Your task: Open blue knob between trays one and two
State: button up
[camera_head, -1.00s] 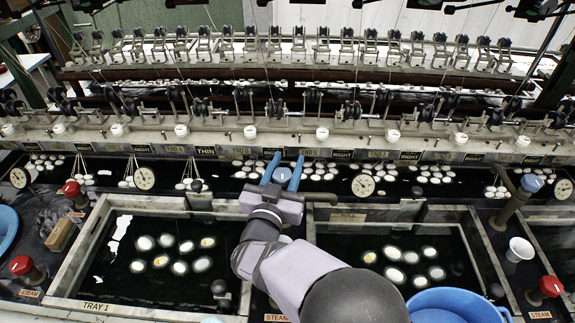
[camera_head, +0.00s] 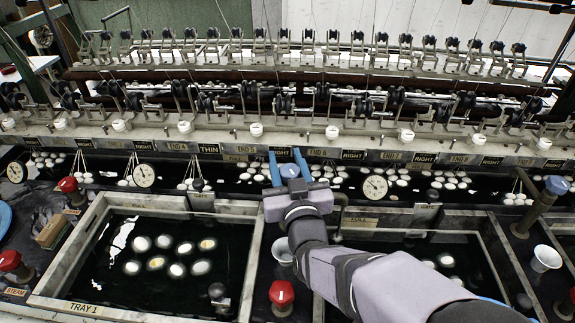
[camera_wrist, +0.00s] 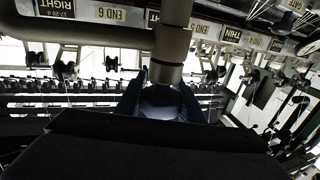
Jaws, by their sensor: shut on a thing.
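My gripper (camera_head: 288,165) reaches over the strip between tray one (camera_head: 258,250) on the left and tray two (camera_head: 500,265) on the right. Its blue fingers are shut on the blue knob (camera_head: 290,171), whose top shows between them. In the wrist view the knob (camera_wrist: 160,102) sits between the dark fingers, at the end of a thick grey pipe (camera_wrist: 172,40). My gripper hides part of the knob and its stem in the head view. Tray one holds dark water and several white cocoons. My arm covers much of tray two.
A red knob (camera_head: 282,292) and a white cup (camera_head: 284,250) stand between the trays, close to my arm. Another blue knob (camera_head: 556,185) is at the far right.

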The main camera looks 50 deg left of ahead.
aim_at(289, 173)
dwell(0.3)
jog(key=o, duration=1.1)
jog(key=shift+c, duration=0.2)
jog(key=shift+d, duration=0.1)
jog(key=b+v, duration=0.1)
jog(key=v, duration=0.6)
jog(key=shift+b, duration=0.35)
jog(key=shift+s, duration=0.1)
